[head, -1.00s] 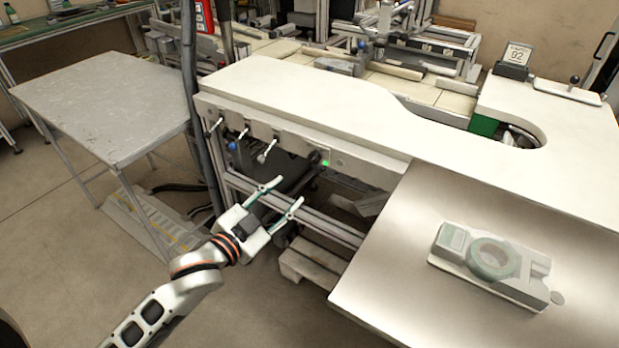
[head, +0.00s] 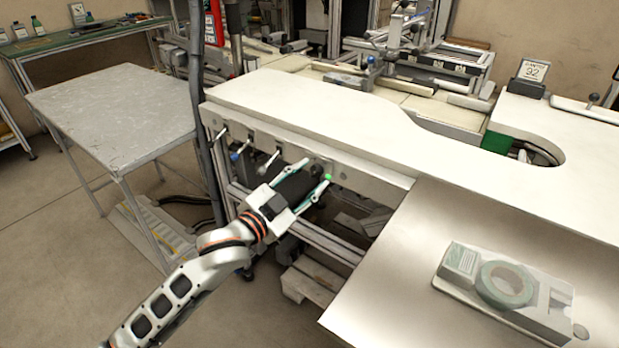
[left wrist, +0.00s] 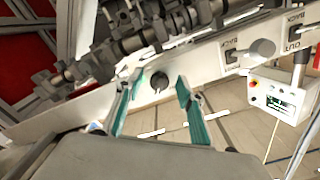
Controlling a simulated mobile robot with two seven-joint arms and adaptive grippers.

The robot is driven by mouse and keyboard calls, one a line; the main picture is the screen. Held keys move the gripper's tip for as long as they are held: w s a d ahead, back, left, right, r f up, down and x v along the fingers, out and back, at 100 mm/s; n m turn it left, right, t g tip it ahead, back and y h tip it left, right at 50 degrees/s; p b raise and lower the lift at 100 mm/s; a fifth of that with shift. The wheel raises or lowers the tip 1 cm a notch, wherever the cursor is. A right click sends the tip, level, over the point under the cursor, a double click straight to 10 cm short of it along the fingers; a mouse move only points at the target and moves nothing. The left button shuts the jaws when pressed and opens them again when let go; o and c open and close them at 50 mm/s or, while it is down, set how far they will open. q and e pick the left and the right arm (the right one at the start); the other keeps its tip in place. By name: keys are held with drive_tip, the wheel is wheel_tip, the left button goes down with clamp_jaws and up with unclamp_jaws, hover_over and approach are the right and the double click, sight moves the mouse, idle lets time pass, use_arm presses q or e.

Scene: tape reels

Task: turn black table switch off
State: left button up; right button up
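The black table switch (left wrist: 159,83) is a round dark knob on the pale front panel of the table. In the left wrist view it shows between my two teal-lined fingers, and I cannot tell whether they touch it. In the head view the knob (head: 319,165) is partly hidden by the gripper, with a green light (head: 328,177) close beside it. My left gripper (head: 315,172) is open, its fingertips close to the panel around the knob; the fingers also show in the left wrist view (left wrist: 160,78). My right gripper is not in view.
Several levers (head: 240,150) stick out of the panel left of my gripper. The white tabletop (head: 320,105) lies just above. A tape dispenser with a green reel (head: 507,284) sits on the lower shelf (head: 400,290) at right. A grey metal table (head: 110,105) stands at left.

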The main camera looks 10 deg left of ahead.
use_arm(q)
drive_tip(key=shift+w+d, duration=0.1)
drive_tip(key=shift+w, duration=0.1)
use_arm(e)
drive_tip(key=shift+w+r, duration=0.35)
use_arm(q)
clamp_jaws()
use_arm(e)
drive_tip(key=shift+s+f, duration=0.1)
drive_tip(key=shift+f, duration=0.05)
